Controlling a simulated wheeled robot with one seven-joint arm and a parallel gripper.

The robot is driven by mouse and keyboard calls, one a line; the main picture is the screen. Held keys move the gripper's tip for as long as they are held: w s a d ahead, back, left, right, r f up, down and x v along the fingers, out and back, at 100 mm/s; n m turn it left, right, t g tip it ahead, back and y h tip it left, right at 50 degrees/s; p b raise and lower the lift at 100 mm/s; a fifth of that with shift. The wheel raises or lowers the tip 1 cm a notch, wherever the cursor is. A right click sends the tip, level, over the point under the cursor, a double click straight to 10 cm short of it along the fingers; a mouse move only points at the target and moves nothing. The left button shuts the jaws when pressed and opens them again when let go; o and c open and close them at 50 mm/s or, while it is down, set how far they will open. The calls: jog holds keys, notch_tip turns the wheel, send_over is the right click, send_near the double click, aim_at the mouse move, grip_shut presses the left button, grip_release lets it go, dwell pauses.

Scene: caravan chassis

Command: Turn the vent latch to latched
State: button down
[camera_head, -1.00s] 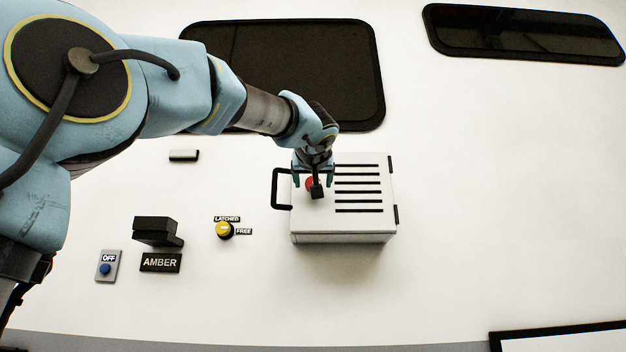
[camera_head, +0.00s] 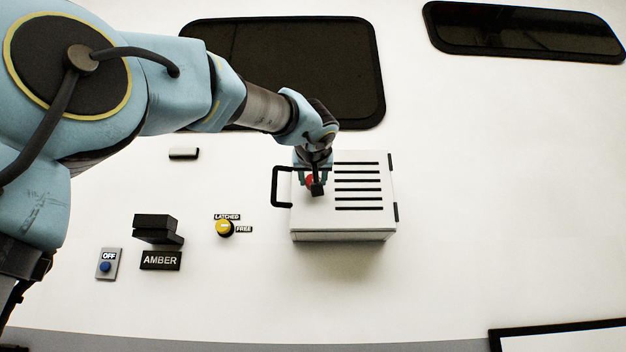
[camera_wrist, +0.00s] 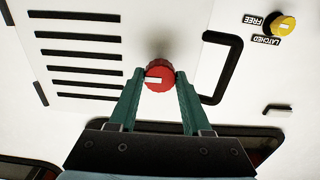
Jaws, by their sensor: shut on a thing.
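A red round knob (camera_wrist: 159,77) with a white bar mark sits on the front of the pale vent box (camera_head: 342,237). In the wrist view the white bar lies about level. My gripper (camera_wrist: 160,76) is shut on the red knob, one green finger on each side. In the head view my gripper (camera_head: 313,182) hides part of the knob. A yellow knob (camera_head: 224,228) is on the wall left of the box, beside labels LATCHED (camera_head: 227,217) and FREE (camera_head: 244,229). It also shows in the wrist view (camera_wrist: 283,26); its exact setting is hard to tell.
A black handle (camera_head: 276,187) sticks out at the box's left edge, close to my gripper. Dark slots (camera_head: 358,190) cover the box front. An AMBER label (camera_head: 160,261), a black block (camera_head: 153,224) and an OFF switch (camera_head: 106,264) are on the wall farther left.

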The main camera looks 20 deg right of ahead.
jog(key=shift+f+n+b, duration=0.15)
jog(key=shift+n+b, duration=0.15)
jog(key=shift+b, duration=0.15)
jog(key=n+b, duration=0.9)
jog(key=n, duration=0.8)
jog(key=shift+b, duration=0.35)
jog(key=shift+n, duration=0.3)
jog(key=shift+c, duration=1.7)
grip_release()
jog(key=shift+r, duration=0.2)
